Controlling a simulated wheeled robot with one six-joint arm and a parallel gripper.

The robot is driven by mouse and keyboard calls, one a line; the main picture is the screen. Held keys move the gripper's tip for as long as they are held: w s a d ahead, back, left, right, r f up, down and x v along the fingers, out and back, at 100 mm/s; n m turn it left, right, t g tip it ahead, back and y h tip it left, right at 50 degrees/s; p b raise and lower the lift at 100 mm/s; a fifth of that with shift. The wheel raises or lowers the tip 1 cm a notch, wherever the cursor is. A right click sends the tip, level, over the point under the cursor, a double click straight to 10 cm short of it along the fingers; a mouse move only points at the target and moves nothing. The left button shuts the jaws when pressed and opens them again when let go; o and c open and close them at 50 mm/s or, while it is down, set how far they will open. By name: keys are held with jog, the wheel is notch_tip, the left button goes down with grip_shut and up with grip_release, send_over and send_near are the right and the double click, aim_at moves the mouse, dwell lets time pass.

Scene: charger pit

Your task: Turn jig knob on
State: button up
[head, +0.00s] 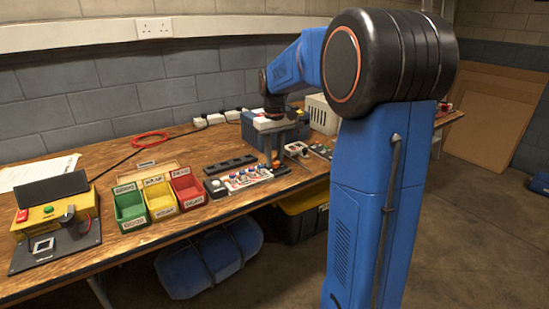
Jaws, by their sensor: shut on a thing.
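My gripper (272,152) points down over the back right part of the bench, at the end of my blue arm. It is shut on a small orange piece (276,166), small and partly covered by the fingers. A white panel (243,181) with several small red and blue parts lies just left of the gripper.
Green (130,208), yellow (160,200) and red (187,188) bins stand on the wooden bench (178,233). A dark slotted strip (230,163) lies behind the panel. A blue box (255,128) stands behind the gripper. My arm hides the bench's right part.

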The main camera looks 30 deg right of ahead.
aim_at(275, 161)
jog(key=m, duration=0.5)
jog(key=shift+m, duration=0.3)
jog(key=m, duration=1)
jog(key=shift+m, duration=2.6)
jog(key=o, duration=1.1)
jog(key=shift+c, duration=0.2)
jog(key=shift+r, duration=0.15)
notch_tip(275, 161, up, 17)
jog(key=shift+r, duration=0.1)
